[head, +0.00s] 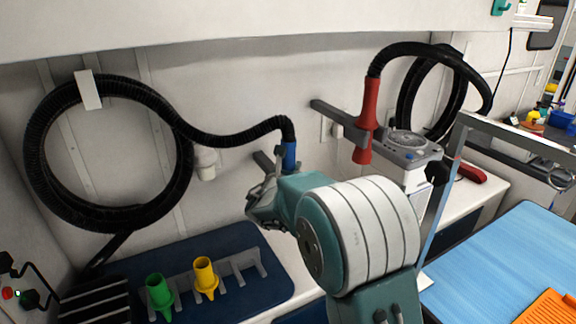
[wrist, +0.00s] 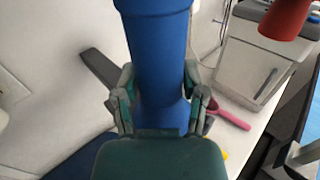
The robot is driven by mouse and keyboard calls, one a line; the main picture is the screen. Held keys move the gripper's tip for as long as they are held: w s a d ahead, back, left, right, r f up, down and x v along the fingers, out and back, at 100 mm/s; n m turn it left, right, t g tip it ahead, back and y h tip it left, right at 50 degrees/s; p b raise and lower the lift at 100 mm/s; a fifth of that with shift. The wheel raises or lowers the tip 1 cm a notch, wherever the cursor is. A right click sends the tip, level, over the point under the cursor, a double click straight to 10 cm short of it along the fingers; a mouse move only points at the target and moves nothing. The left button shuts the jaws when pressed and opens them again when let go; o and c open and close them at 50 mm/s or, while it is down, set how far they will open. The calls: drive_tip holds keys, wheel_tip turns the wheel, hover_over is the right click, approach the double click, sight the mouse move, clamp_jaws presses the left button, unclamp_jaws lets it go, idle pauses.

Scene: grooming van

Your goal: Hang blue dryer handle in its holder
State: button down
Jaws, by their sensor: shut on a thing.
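The blue dryer handle (head: 289,155) is upright at the end of a black ribbed hose (head: 235,136). In the wrist view the blue handle (wrist: 160,55) stands between the fingers of my gripper (wrist: 160,98), which is shut on it. In the head view my gripper (head: 268,195) hides the handle's lower part. A grey wall bracket (head: 262,159), which looks like its holder, is just left of the handle. In the wrist view this bracket (wrist: 98,68) runs behind the handle. I cannot tell whether they touch.
A red dryer handle (head: 367,120) hangs at another grey bracket (head: 327,113) on the right, by a dryer unit (head: 405,148). A blue table (head: 510,255) is at right.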

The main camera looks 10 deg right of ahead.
drive_tip(key=shift+c, duration=0.4)
unclamp_jaws()
drive_tip(key=shift+r, duration=0.1)
drive_tip(key=shift+o, duration=0.4)
drive_tip(key=shift+s, duration=0.1)
drive_tip(key=v, duration=0.9)
drive_tip(key=shift+s+a, duration=0.25)
drive_tip(key=shift+s, duration=0.1)
idle(0.9)
